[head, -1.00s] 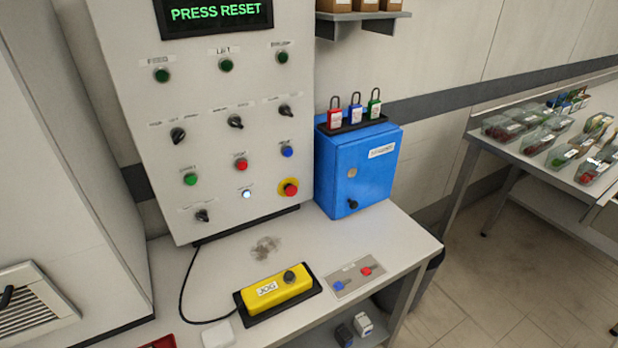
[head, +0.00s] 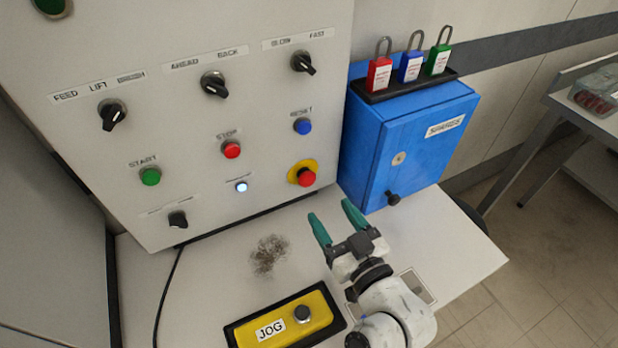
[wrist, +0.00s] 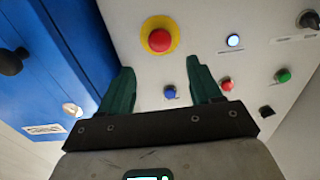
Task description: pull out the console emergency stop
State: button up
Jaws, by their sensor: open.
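The emergency stop (head: 307,178) is a red mushroom button on a yellow round plate, low on the right side of the grey console panel (head: 230,130). In the wrist view the emergency stop (wrist: 158,40) lies beyond the fingertips, roughly midway between them. My gripper (head: 336,220) is in front of the panel, below and right of the button in the head view. Its two green fingers are apart and empty, not touching the button. In the wrist view my gripper (wrist: 160,75) shows both fingers spread.
A blue reset button (head: 303,126), a red stop button (head: 232,149) and a lit white lamp (head: 241,186) are nearby. A blue cabinet (head: 410,140) with padlocks on top stands close on the right. A yellow JOG box (head: 285,322) lies on the bench.

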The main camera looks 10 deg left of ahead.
aim_at(309, 181)
jog(key=p+x, duration=0.2)
jog(key=x, duration=0.7)
jog(key=shift+w+a, duration=0.1)
jog(key=shift+a, duration=0.05)
grip_shut()
dwell(0.4)
